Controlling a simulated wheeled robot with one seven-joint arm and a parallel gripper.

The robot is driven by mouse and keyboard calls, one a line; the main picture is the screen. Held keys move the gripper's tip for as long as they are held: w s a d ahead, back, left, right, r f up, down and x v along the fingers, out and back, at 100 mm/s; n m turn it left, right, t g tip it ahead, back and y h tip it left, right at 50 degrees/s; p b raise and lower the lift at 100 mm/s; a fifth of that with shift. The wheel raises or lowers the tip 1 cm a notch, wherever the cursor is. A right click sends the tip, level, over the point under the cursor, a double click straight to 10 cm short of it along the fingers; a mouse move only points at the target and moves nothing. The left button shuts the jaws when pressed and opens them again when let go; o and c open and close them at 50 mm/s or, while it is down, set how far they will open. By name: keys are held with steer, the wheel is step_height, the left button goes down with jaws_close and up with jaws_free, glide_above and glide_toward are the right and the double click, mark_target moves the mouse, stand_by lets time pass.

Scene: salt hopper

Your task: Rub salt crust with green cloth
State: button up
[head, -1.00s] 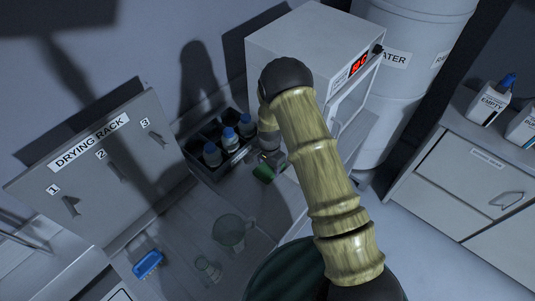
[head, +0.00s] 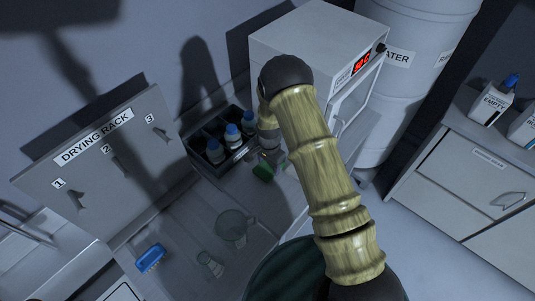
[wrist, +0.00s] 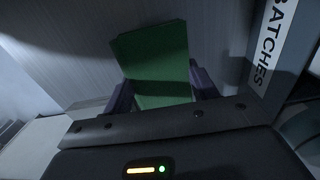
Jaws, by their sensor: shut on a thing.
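The green cloth (wrist: 150,55) is held between the dark fingers of my gripper (wrist: 158,88) in the wrist view and stands out ahead of them. In the head view the cloth (head: 263,170) is a small green patch just below my gripper (head: 266,158), beside the bottle crate and over the pale counter. My arm covers part of that area. I cannot make out a salt crust in either view, and cannot tell whether the cloth touches a surface.
A dark crate (head: 233,163) holds blue-capped bottles. The DRYING RACK board (head: 98,172) stands left. A glass beaker (head: 232,229), small glass vessel (head: 209,263) and blue brush-like item (head: 150,257) lie on the counter. An oven-like box (head: 300,50) stands behind. The wrist view shows a BATCHES label (wrist: 275,40).

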steer(key=r, duration=0.1)
steer(key=r+p, duration=0.1)
steer(key=r, duration=0.1)
steer(key=w+r+p, duration=0.1)
steer(key=r, duration=0.1)
steer(key=shift+s+r+p, duration=0.2)
steer(key=shift+r+p, duration=0.1)
steer(key=shift+r, duration=0.25)
steer(key=shift+s+r+p, duration=0.15)
steer(key=shift+r+p, duration=0.1)
steer(key=shift+r, duration=0.4)
steer(key=shift+w+d, duration=0.1)
